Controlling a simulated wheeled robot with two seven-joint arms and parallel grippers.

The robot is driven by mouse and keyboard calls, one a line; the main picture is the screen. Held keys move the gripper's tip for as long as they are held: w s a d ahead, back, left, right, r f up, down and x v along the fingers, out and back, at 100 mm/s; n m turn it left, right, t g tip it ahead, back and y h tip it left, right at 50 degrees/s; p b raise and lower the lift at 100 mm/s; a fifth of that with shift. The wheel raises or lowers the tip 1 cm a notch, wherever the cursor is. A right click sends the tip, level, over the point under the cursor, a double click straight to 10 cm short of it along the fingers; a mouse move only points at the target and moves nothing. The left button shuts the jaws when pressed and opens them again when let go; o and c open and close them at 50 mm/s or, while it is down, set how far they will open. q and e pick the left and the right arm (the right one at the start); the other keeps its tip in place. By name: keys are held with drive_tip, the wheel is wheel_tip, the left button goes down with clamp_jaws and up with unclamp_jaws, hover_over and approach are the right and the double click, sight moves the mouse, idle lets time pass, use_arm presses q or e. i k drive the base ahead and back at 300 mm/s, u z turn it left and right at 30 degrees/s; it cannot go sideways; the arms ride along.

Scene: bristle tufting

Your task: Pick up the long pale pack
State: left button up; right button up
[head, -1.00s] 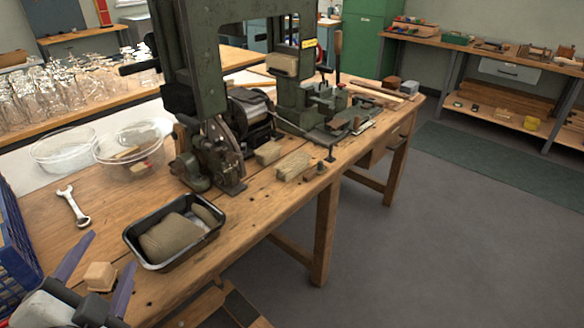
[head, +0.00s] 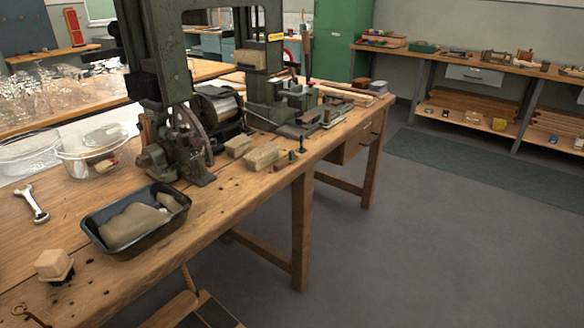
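A black tray (head: 100,243) on the near part of the wooden bench holds a large pale grey-tan bundle (head: 130,226) and a smaller pale piece (head: 172,202) at its right end. The large bundle lies lengthwise, and the tray walls hide its lower part. Two short tan blocks (head: 262,156) (head: 238,146) lie on the bench beside the machine. I cannot tell for certain which of these is the long pale pack. A small wooden block on a dark base (head: 54,264) stands left of the tray. Neither gripper is in view.
A green tufting machine (head: 172,150) stands behind the tray. A wrench (head: 31,204) and clear bowls (head: 88,152) are at left, with glassware behind. The bench (head: 215,215) is bare right of the tray. Open floor (head: 400,240) lies to the right.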

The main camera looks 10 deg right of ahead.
sight(257, 159)
drive_tip(key=u, duration=0.8)
drive_tip(key=k, duration=0.2)
drive_tip(key=z, duration=1.85)
drive_tip(key=i, duration=0.95)
drive_tip(key=u, duration=0.5)
